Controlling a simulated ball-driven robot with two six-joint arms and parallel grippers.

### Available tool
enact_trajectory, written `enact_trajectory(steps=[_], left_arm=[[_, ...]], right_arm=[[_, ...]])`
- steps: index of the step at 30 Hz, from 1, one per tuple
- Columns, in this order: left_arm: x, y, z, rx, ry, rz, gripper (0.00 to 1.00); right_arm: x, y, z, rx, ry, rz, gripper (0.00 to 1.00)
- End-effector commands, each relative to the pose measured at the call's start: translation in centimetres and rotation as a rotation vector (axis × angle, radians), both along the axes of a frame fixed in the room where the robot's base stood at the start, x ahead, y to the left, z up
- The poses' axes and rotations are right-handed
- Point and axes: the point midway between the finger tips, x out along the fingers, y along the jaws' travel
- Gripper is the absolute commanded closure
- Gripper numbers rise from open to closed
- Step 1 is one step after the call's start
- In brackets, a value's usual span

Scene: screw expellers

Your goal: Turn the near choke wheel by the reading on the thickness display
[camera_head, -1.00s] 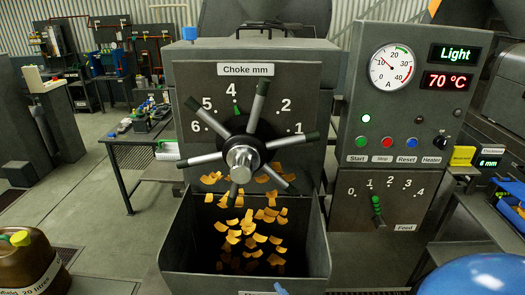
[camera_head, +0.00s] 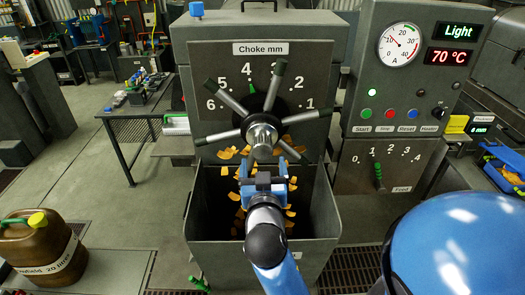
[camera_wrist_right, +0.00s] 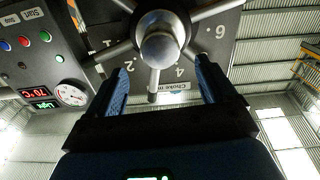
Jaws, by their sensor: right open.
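The near choke wheel (camera_head: 263,137) is a black-hubbed star of steel spokes with dark grips and a bright central boss, under the "Choke mm" label (camera_head: 260,48). A green mark sits at 4 on its scale. My blue right gripper (camera_head: 264,182) is open and empty, below and in front of the boss in the head view. In the right wrist view the boss (camera_wrist_right: 160,47) shows beyond and between the parted fingers (camera_wrist_right: 164,85), with no visible contact. The thickness display (camera_head: 482,130) is small, at the right; its green digits are hard to read now. My left gripper is out of view.
Orange flakes (camera_head: 226,153) fall into the open dark bin (camera_head: 212,240) below the wheel. A panel to the right carries an ammeter (camera_head: 398,43), buttons, a "70 °C" readout and the feed lever (camera_head: 378,175). A brown jug (camera_head: 45,245) stands at lower left.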

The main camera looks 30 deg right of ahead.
Motion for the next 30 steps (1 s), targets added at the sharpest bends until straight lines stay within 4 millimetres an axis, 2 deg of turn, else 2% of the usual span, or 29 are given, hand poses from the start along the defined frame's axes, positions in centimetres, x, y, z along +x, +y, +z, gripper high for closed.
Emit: enact_trajectory(steps=[1,9,15,21,30], left_arm=[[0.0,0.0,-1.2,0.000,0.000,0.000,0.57],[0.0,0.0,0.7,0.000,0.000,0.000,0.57],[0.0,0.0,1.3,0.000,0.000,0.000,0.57],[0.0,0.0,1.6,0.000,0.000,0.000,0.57],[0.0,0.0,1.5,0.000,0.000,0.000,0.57]], right_arm=[[0.4,-0.4,-0.4,0.000,-0.006,-0.002,0.16],[4.4,-2.8,0.3,-0.003,0.002,-0.001,0.16],[6.4,-4.0,0.2,-0.003,0.002,0.001,0.16],[7.2,-4.5,0.1,-0.003,0.001,0.003,0.16],[7.3,-4.5,0.0,-0.003,0.001,0.003,0.17]])
